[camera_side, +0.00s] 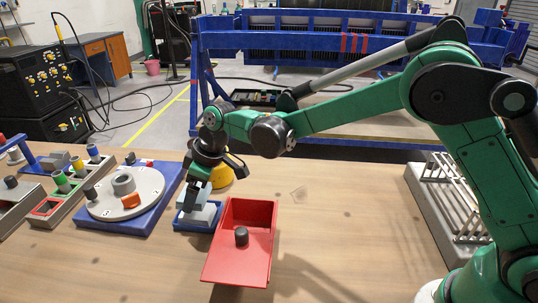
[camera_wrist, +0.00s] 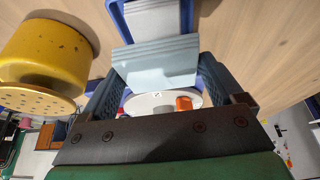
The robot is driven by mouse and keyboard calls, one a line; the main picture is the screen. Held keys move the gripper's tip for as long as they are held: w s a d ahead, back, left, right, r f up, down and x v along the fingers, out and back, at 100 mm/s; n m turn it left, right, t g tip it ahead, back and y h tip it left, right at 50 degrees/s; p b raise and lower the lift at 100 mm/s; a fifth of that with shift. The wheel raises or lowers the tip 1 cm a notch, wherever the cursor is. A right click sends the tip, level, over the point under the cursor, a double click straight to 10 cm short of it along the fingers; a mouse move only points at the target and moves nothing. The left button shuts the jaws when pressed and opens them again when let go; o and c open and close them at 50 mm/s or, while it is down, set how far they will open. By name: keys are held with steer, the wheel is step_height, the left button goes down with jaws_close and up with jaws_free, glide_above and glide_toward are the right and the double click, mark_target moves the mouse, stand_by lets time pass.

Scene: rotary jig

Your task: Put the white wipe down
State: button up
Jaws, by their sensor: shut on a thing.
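My gripper (camera_side: 197,201) is shut on the white wipe (camera_side: 204,194), a pale folded piece between the fingers. The wipe also shows in the wrist view (camera_wrist: 156,62), with ridged folds between the two dark fingers. It is over a blue tray (camera_side: 181,225) that has a pale grey-white block or stack (camera_side: 201,216) in it. The tray's blue rim also shows at the top of the wrist view (camera_wrist: 117,18). I cannot tell whether the held wipe touches what lies in the tray.
A yellow perforated-top container (camera_wrist: 40,65) stands close beside my gripper. A red bin (camera_side: 262,214) with a dark knob-like piece (camera_side: 241,236) is just right of the tray. A rotary jig (camera_side: 128,192) on a blue base is left.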

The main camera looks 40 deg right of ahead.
mark_target(202, 192)
steer(key=shift+f, duration=1.6)
steer(key=shift+f, duration=0.15)
steer(key=o, duration=1.2)
steer(key=v, duration=1.2)
steer(key=s+d+m+t+h, duration=0.3)
steer(key=s+d+m, duration=0.6)
steer(key=s+d, duration=0.4)
steer(key=shift+s+r+t, duration=0.25)
steer(key=shift+s+t, duration=0.25)
steer(key=shift+s, duration=0.5)
steer(key=shift+d, duration=0.1)
